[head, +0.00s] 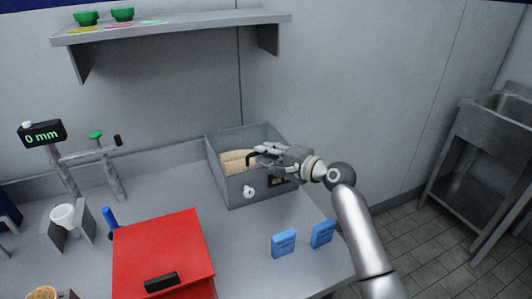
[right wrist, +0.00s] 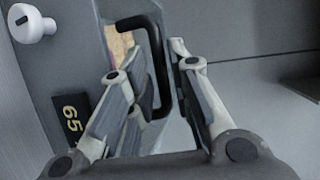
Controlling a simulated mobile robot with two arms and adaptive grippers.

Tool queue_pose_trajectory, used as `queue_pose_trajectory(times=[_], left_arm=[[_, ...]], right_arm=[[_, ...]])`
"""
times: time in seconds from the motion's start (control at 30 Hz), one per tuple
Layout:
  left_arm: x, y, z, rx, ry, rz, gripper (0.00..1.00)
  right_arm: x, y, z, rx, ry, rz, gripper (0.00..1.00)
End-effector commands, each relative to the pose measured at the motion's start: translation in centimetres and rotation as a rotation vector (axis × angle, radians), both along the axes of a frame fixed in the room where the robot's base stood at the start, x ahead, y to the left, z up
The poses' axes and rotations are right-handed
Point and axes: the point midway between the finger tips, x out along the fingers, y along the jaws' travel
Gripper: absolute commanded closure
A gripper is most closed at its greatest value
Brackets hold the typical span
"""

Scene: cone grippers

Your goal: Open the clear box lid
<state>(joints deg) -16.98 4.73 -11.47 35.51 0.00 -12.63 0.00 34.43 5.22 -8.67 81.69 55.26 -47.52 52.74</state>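The box (head: 237,192) is a grey bin at the back of the counter, with tan rolls (head: 235,157) showing inside it. Its clear lid is hard to make out, and I cannot tell its exact position. A black handle (head: 249,160) stands at the top of the box; it also shows in the right wrist view (right wrist: 156,62). My right gripper (head: 262,155) is over the box; in the right wrist view (right wrist: 145,68) its fingers are apart, with the handle bar between them. I cannot tell whether they touch it. My left gripper is not in view.
A white knob (head: 249,191) and a dark label (right wrist: 70,118) are on the box front. A red box (head: 165,245) and two blue packets (head: 284,243) stand nearer on the counter. A shelf (head: 180,26) hangs above; a steel sink (head: 490,135) is right.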

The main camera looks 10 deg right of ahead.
Motion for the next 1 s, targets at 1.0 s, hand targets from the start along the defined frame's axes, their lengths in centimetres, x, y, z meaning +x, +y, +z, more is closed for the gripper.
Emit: queue_pose_trajectory(times=[1.0], left_arm=[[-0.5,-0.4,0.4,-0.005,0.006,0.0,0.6]], right_arm=[[0.5,0.4,0.2,-0.002,0.006,0.0,1.0]])
